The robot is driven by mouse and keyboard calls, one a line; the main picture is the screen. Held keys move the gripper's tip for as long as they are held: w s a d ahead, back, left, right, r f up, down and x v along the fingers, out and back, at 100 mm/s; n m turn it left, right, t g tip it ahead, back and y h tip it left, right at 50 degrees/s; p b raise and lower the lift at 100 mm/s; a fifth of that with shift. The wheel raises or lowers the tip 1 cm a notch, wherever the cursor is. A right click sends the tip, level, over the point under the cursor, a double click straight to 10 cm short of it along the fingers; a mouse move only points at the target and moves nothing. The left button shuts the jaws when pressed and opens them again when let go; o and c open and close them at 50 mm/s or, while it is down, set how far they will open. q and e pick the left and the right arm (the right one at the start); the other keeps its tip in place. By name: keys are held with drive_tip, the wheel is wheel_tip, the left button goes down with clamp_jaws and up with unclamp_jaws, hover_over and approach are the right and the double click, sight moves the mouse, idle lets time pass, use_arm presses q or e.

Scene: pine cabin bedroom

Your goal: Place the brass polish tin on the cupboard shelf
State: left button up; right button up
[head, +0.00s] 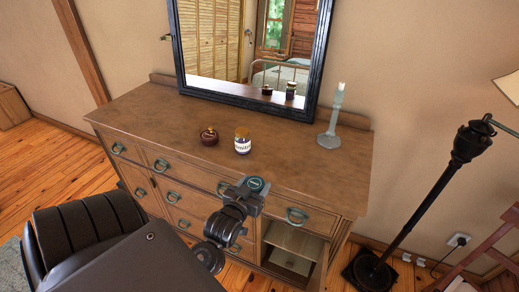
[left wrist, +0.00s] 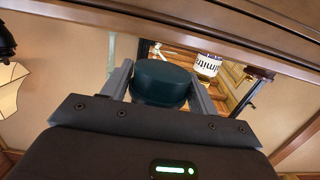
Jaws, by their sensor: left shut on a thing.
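My left gripper (head: 249,196) is shut on a small dark teal tin (head: 257,184), which I take to be the brass polish tin. It is held in front of the dresser's drawer fronts, near the top's front edge. In the left wrist view the tin (left wrist: 162,80) sits between both fingers; its writing cannot be read there. The cupboard is an open compartment at the dresser's lower right, with a pale shelf (head: 296,240) inside. The gripper is above and left of this opening, outside it. My right gripper is not in view.
On the dresser top (head: 290,165) stand a dark red round pot (head: 209,136), a labelled jar (head: 243,142) and a pale candlestick (head: 333,120). A black-framed mirror (head: 318,60) stands behind. A black floor lamp (head: 420,210) is at the right. Ring handles stick out from the drawers.

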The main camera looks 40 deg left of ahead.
use_arm(q)
drive_tip(key=shift+s+d, duration=0.2)
drive_tip(key=shift+s, duration=0.4)
